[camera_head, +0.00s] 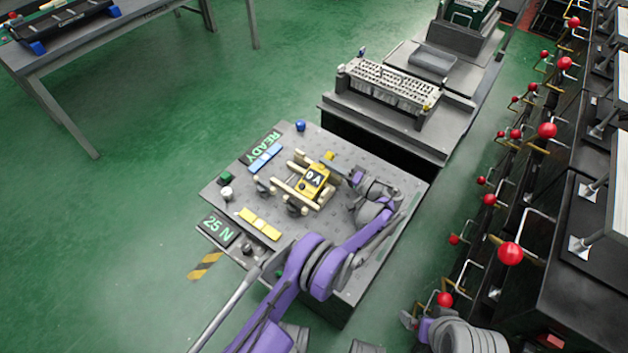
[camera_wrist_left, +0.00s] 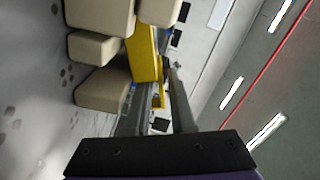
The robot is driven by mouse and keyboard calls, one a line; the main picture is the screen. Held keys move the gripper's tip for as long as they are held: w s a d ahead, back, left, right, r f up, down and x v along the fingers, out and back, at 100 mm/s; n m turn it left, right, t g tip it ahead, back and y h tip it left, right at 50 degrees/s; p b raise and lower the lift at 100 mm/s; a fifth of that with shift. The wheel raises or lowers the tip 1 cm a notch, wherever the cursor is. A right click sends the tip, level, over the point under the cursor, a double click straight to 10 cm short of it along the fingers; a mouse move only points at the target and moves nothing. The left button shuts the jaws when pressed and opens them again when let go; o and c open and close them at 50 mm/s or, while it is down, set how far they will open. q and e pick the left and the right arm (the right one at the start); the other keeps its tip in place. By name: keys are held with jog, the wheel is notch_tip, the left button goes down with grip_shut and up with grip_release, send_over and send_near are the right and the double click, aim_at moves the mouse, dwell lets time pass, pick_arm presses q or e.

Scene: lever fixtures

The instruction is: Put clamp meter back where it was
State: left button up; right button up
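The yellow clamp meter (camera_head: 314,179), its dark display reading "0 A", sits among cream blocks and bars on the grey perforated bench top (camera_head: 345,150). My left gripper (camera_head: 352,178) is close to the meter's right side in the head view. In the left wrist view the two fingers (camera_wrist_left: 158,90) stand apart, with the meter's yellow side (camera_wrist_left: 146,50) just past and partly between them. I see no clear grip on it. The cream blocks (camera_wrist_left: 100,50) hide part of the meter there. My right gripper (camera_head: 408,320) is only partly seen at the lower edge; its fingers are unclear.
A "READY" sign (camera_head: 262,146), a "25 N" sign (camera_head: 219,229), blue blocks (camera_head: 265,158), yellow blocks (camera_head: 260,223) and knobs surround the cream fixture. A keyboard-like device (camera_head: 392,84) stands on the bench behind. Red-knobbed levers (camera_head: 510,253) line the right. Green floor is clear at left.

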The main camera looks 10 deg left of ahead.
pick_arm(q)
grip_shut()
dwell(1.4)
